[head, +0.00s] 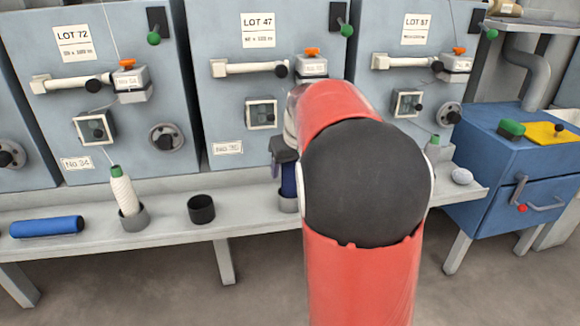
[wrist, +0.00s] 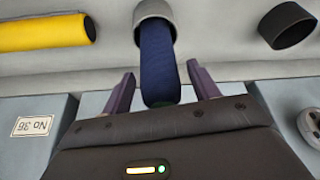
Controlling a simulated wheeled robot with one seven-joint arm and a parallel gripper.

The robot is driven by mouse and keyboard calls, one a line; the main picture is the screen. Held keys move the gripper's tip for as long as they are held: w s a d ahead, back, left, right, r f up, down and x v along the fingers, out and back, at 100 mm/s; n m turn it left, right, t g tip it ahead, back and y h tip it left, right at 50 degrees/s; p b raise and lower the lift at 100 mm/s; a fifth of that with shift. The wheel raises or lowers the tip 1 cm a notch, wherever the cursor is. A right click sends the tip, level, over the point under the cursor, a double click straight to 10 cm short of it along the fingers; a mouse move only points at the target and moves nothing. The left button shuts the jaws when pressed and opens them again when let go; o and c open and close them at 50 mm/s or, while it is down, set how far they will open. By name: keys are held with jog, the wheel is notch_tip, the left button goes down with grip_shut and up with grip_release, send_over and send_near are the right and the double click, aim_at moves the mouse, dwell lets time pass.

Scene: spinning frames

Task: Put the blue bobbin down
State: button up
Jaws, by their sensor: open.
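A dark blue bobbin (head: 288,180) stands upright in a grey cup (head: 287,204) on the shelf below the No 35 frame. The wrist view shows this bobbin (wrist: 158,55) with its end in the grey cup (wrist: 154,10). My gripper (wrist: 161,75) is open, with one finger on each side of the bobbin and a gap showing on both sides. In the head view my gripper (head: 284,155) is at the bobbin's top, partly hidden by my red arm. Another, brighter blue bobbin (head: 46,227) lies on the shelf at the far left.
A white bobbin (head: 123,192) stands in a grey cup at left. An empty black cup (head: 201,209) is beside it. A yellow bobbin (wrist: 45,32) lies on the shelf in the wrist view. A blue cabinet (head: 525,165) stands at right. Machine fronts rise behind the shelf.

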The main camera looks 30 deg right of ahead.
jog(key=p+v, duration=0.2)
jog(key=v, duration=1)
jog(key=s+a+f, duration=0.4)
jog(key=s+a, duration=0.1)
jog(key=s, duration=0.2)
jog(key=s+a+f+t, duration=0.1)
jog(key=s+a+f, duration=0.2)
jog(key=s+a, duration=0.35)
jog(key=s+a+f, duration=0.4)
jog(key=s, duration=0.5)
jog(key=shift+n, duration=0.3)
jog(key=r+p, duration=0.4)
jog(key=shift+w+r, duration=0.25)
jog(key=shift+r, duration=0.15)
jog(key=shift+c, duration=0.2)
